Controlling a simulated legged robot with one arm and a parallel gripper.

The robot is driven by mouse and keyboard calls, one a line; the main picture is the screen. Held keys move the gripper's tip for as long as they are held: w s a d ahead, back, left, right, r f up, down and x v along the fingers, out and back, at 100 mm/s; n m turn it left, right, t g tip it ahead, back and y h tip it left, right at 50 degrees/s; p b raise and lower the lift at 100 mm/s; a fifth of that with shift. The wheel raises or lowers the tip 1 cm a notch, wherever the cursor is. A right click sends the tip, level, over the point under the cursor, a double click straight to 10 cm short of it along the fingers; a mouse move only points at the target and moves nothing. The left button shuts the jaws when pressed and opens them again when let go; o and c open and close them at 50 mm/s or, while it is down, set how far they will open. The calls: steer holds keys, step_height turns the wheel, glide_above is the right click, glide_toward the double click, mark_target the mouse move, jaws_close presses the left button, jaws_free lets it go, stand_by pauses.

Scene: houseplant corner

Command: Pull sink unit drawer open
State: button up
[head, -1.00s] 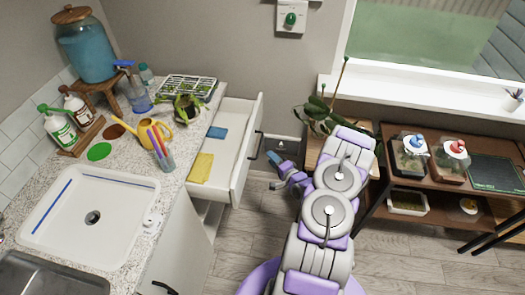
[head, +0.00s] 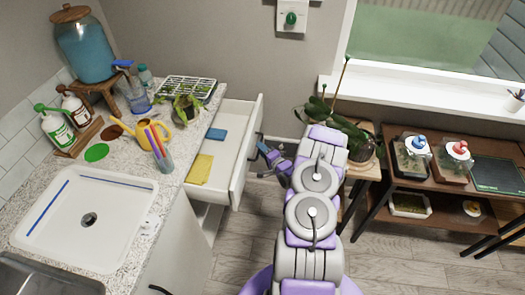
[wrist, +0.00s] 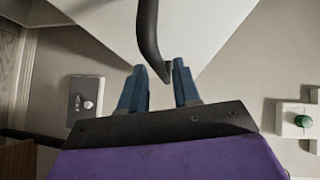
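The sink unit drawer (head: 238,185) stands pulled out from the counter, with a blue item (head: 216,133) and a yellow cloth (head: 200,168) inside. Its dark bar handle (head: 257,148) is on the front panel. My gripper (head: 262,146) is close beside the handle. In the wrist view the two blue fingers of my gripper (wrist: 160,72) are apart, and the lower end of the black handle (wrist: 148,35) reaches down between their tips. The fingers do not look closed on it. The white drawer front (wrist: 205,30) fills the top of that view.
The counter (head: 125,180) holds a white basin (head: 62,238), a yellow watering can (head: 155,135) and bottles. A plant (head: 350,135) on a wooden stand (head: 362,172) is close to my arm's right. A brown shelf (head: 455,188) stands farther right. Floor (head: 245,245) shows clear below the drawer.

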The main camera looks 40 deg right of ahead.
jaws_close()
stand_by(0.3)
steer(key=shift+s, duration=0.15)
steer(key=s+d+p, duration=0.3)
steer(key=s+d, duration=0.1)
steer(key=s, duration=0.1)
steer(key=shift+d, duration=0.15)
steer(key=shift+f, duration=0.15)
jaws_free()
steer(key=shift+o, duration=0.9)
